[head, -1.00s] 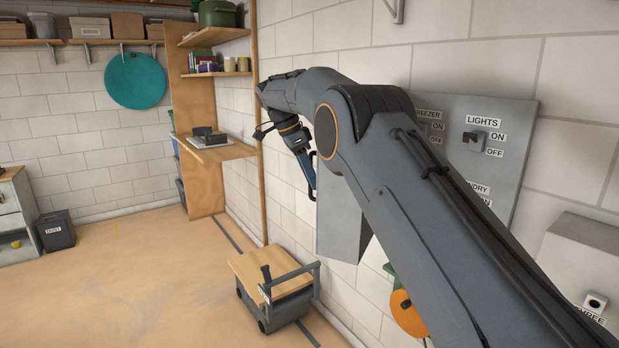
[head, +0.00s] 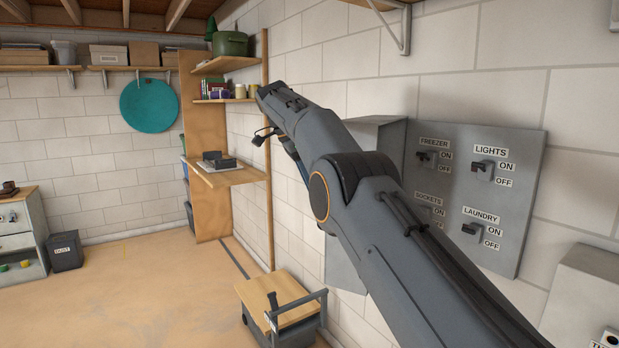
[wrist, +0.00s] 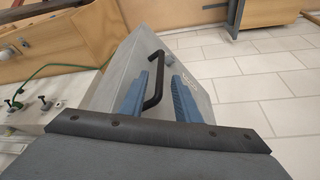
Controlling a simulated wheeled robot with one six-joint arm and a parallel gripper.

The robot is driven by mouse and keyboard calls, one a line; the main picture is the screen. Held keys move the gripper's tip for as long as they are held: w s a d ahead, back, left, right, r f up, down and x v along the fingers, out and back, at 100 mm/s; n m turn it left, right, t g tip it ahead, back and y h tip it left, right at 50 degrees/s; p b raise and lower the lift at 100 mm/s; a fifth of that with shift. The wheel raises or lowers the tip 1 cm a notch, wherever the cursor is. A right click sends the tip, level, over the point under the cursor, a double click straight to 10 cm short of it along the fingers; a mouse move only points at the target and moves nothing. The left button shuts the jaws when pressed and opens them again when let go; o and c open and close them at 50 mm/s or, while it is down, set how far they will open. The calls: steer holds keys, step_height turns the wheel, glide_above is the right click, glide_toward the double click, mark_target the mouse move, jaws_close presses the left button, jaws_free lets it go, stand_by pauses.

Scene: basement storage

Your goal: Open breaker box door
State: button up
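The grey breaker box (head: 340,262) stands out from the brick wall. In the head view my arm covers much of it, and its door and handle are hidden there. In the wrist view the grey box (wrist: 112,97) fills the middle, with a bent black bar handle (wrist: 158,62) on its face. My gripper (wrist: 164,74) is open, its two blue fingers apart. The handle's lower part lies between the fingers in that view, nearer the left one. I cannot tell whether a finger touches it. The door looks shut, but its edge is not clear.
A grey switch panel (head: 515,215) with labelled switches is on the wall right of the box. A wooden-topped cart (head: 268,290) stands on the floor below. Shelves (head: 225,175) and a bin (head: 66,250) are farther left. The floor between is clear.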

steer(key=shift+a+r+p, duration=0.15)
steer(key=shift+r+p, duration=0.2)
steer(key=shift+p, duration=0.05)
